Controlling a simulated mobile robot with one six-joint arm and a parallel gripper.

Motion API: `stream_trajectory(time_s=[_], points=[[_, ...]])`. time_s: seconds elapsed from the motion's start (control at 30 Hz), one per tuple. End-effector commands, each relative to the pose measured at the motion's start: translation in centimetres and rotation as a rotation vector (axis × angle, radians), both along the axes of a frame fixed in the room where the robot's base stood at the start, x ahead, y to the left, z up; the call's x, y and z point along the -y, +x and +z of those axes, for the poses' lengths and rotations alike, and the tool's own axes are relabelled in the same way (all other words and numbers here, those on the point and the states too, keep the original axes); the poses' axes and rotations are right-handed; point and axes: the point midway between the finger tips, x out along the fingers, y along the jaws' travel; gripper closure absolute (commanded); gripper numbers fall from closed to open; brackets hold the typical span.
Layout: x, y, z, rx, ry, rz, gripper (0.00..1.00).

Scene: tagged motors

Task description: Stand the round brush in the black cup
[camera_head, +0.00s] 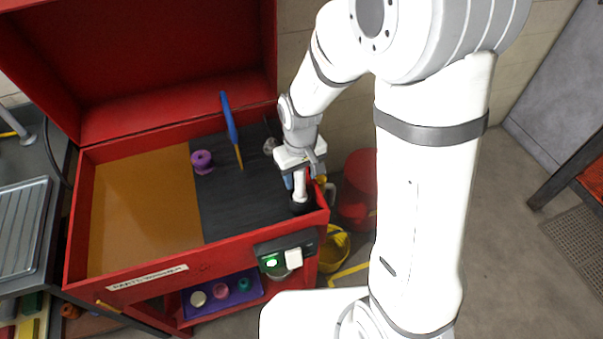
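The black cup (300,207) stands in the front right corner of the red basin, on the black half of its floor. My gripper (301,171) is just above the cup, pointing down. A pale, slim cylinder (300,189) runs from between the fingers down to the cup's mouth. It may be the round brush, but I cannot tell, nor whether its lower end is inside the cup. A small blue part (288,181) shows left of it. The fingertips are too small and partly hidden to show their grip.
The red basin (255,237) has its lid raised behind. A blue handle with a yellow lower part (230,118) and a purple spool-like piece (202,160) are inside, left of my gripper. The orange-brown left half is clear. A red bin (358,187) stands right of the basin.

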Motion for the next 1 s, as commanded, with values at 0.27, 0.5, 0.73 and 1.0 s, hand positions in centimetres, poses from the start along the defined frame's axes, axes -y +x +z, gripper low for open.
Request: stream_trajectory(time_s=[0.27, 0.5, 0.73, 1.0], points=[[0.0, 0.0, 0.2, 0.001, 0.000, -0.001, 0.50], [0.0, 0.1, 3.5, 0.006, 0.002, -0.001, 0.50], [0.0, 0.1, 6.9, 0.003, 0.001, -0.001, 0.50], [0.1, 0.0, 7.8, -0.001, 0.000, -0.002, 0.50]])
